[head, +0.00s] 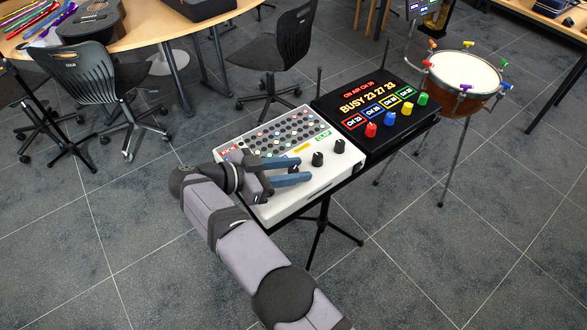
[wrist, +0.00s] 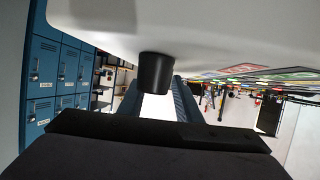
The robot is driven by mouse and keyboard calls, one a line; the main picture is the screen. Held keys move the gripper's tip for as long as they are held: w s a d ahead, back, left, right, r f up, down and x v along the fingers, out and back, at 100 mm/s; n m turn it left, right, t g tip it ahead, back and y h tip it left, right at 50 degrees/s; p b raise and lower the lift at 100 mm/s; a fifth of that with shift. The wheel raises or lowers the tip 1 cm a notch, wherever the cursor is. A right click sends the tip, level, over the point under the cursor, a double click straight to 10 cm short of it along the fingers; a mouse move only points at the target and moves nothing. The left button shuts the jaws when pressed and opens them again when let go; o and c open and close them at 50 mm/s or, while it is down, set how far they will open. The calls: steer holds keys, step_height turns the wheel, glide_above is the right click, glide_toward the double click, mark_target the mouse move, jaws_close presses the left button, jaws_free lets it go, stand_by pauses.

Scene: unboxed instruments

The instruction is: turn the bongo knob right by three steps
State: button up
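The white drum machine (head: 278,206) stands on a stand, with a row of black knobs along its front edge. One black knob (head: 317,158) is just beyond my gripper's tips, and another black knob (head: 339,146) is farther right. My gripper (head: 302,171) reaches in from the left over the panel, its two blue fingers apart and empty. In the wrist view a black knob (wrist: 156,73) lies ahead, between the lines of the open fingers (wrist: 158,92); contact cannot be told. The knob labels are too small to read or are covered, so I cannot tell which is bongo.
A black box (head: 378,148) with a lit display and coloured knobs stands right beside the machine. A drum (head: 465,80) stands beyond it on thin legs. Chairs (head: 100,80) and a wooden table (head: 150,30) are at the back left. Floor around the stand is clear.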

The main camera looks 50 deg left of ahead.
mark_target(294, 169)
steer(key=shift+o, duration=0.3)
steer(key=shift+r, duration=5)
